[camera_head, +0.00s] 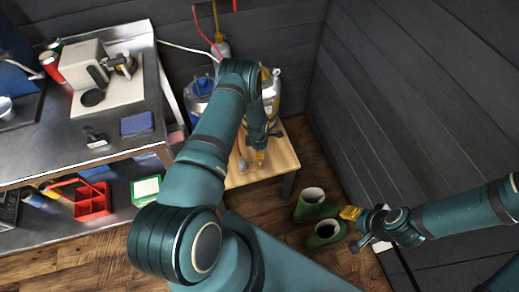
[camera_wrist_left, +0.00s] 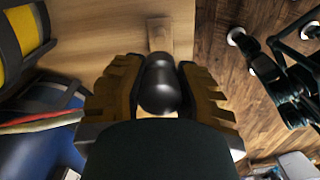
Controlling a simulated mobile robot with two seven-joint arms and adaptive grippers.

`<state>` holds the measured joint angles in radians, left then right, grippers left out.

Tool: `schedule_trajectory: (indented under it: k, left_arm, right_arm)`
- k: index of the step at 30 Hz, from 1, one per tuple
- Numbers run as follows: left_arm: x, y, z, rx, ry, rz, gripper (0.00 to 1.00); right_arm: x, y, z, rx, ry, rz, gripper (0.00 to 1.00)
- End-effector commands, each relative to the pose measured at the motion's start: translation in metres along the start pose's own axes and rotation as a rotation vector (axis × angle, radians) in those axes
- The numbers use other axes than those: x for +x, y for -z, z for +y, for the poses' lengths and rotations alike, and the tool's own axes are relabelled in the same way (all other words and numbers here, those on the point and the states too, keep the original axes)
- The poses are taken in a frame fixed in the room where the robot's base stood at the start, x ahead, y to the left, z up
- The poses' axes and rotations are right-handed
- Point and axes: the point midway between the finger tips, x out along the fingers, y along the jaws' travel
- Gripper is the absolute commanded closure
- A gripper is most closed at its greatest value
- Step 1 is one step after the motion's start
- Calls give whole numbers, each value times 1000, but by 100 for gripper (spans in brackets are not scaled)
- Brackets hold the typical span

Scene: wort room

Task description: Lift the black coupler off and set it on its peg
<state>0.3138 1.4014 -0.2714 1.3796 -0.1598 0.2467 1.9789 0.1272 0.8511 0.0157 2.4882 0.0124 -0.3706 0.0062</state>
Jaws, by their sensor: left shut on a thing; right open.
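The black coupler (camera_wrist_left: 161,84) is between the yellow fingers of my left gripper (camera_wrist_left: 160,92) in the left wrist view; the gripper is shut on it. Its lower end is hidden by the gripper body. In the head view my left gripper (camera_head: 260,155) points down over the small wooden table (camera_head: 240,178), and my arm hides most of the coupler there. A pale wooden block (camera_wrist_left: 160,34) lies just beyond the coupler in the wrist view; I cannot tell whether it belongs to the peg. My right gripper (camera_head: 350,212) is open and empty beside the green boots.
Dark walls close the back and right.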

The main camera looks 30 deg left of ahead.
Motion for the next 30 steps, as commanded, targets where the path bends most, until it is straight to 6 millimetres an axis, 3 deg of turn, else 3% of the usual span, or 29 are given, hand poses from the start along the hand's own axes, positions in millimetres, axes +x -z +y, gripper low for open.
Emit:
schedule_trajectory:
  k: [21, 30]
  left_arm:
    - [46, 1, 0, -8, 0, 0, 100]
    - [48, 2, 0, -8, 0, 0, 100]
  right_arm:
    - [24, -12, 9, -7, 2, -24, 53]
    - [25, -13, 10, -8, 3, -26, 53]
